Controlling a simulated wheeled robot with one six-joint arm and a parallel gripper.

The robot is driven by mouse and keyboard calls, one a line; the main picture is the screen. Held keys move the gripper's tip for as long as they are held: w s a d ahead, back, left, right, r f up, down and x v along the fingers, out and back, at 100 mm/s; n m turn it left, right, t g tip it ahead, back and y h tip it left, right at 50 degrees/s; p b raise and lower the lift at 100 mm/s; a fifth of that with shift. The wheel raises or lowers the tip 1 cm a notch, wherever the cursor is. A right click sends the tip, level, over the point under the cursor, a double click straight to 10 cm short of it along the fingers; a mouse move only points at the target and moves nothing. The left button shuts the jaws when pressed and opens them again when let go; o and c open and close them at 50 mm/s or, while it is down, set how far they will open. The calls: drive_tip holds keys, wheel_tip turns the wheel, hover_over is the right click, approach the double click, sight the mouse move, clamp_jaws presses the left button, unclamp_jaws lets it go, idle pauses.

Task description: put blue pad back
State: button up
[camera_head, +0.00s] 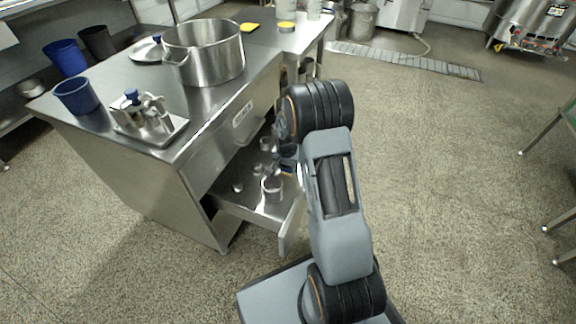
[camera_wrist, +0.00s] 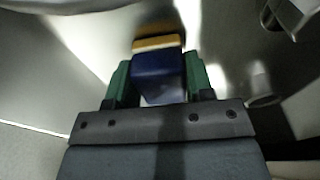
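The blue pad (camera_wrist: 158,75) is a dark blue block with a yellow-orange layer along its far edge. In the wrist view it sits between the two green fingers of my gripper (camera_wrist: 159,66), which appear to touch both its sides. In the head view my gripper (camera_head: 286,166) is low over the open drawer (camera_head: 232,197) of the steel bench, and the pad shows there only as a small patch of blue and yellow. My arm hides part of the drawer. I cannot tell whether the pad touches the drawer floor.
Several small metal vessels, one a larger cup (camera_head: 271,189), stand in the drawer near my gripper. On the bench (camera_head: 128,82) are a large pot (camera_head: 204,52), a tray with metal parts (camera_head: 150,130) and a blue cup (camera_head: 76,96).

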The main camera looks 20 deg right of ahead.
sight(286, 167)
drive_tip(key=o, duration=0.5)
drive_tip(key=shift+c, duration=0.2)
drive_tip(key=s+a+r+n+p, duration=0.2)
drive_tip(key=s+a+r, duration=0.15)
drive_tip(key=r, duration=0.75)
drive_tip(key=s+a+r+n+p, duration=0.25)
drive_tip(key=s+r, duration=0.25)
drive_tip(key=r, duration=0.5)
drive_tip(key=s+a+r+n, duration=0.2)
drive_tip(key=s, duration=0.4)
drive_tip(key=s+a+r+n+t+y, duration=0.1)
drive_tip(key=s+a+r+n, duration=0.1)
drive_tip(key=s, duration=0.5)
drive_tip(key=shift+r+n+t, duration=0.25)
drive_tip(key=shift+n+t, duration=0.05)
drive_tip(key=shift+n, duration=0.15)
drive_tip(key=shift+a, duration=0.1)
